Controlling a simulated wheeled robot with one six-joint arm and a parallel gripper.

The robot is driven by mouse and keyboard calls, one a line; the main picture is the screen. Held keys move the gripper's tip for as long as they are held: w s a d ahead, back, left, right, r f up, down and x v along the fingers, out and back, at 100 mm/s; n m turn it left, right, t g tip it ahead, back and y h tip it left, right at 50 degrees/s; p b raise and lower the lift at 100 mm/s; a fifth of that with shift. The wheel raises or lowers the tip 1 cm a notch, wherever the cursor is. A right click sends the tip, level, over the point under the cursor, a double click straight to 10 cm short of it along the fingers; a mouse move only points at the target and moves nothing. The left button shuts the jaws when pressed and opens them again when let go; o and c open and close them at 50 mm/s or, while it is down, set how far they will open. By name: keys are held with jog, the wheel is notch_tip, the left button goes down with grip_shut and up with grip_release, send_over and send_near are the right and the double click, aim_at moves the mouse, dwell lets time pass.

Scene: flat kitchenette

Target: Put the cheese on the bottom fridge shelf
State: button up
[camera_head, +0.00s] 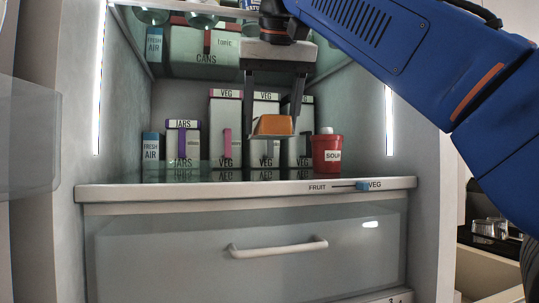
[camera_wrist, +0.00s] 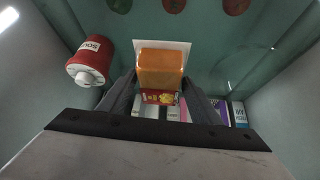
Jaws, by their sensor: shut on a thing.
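The cheese, an orange block (camera_head: 273,125), is held between the two fingers of my gripper (camera_head: 274,132) inside the open fridge. It hangs above the bottom shelf (camera_head: 235,176), in front of the VEG cartons, with a visible gap below it. In the wrist view the orange cheese (camera_wrist: 161,66) sits between the dark fingertips of my gripper (camera_wrist: 158,88), with a pale side and a red printed label. The shelf surface under the cheese is mostly clear at the front.
A red SOUP pot (camera_head: 327,155) stands right of the cheese; it also shows in the wrist view (camera_wrist: 88,62). VEG cartons (camera_head: 226,130) stand behind, with a JARS carton (camera_head: 183,145) to the left. A closed drawer (camera_head: 180,255) lies below.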

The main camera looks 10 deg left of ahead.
aim_at(272, 137)
jog(key=shift+w+f, duration=0.1)
jog(key=shift+w, duration=0.1)
jog(key=shift+s+f, duration=0.1)
jog(key=shift+f, duration=2.95)
jog(key=shift+w+a+f, duration=0.25)
jog(key=shift+w+f, duration=0.1)
jog(key=shift+w, duration=0.05)
jog(key=shift+f, duration=0.1)
jog(key=o, duration=1.3)
jog(key=shift+o, duration=0.2)
jog(key=shift+s+r, duration=0.2)
jog(key=shift+r, duration=0.25)
jog(key=v, duration=1.1)
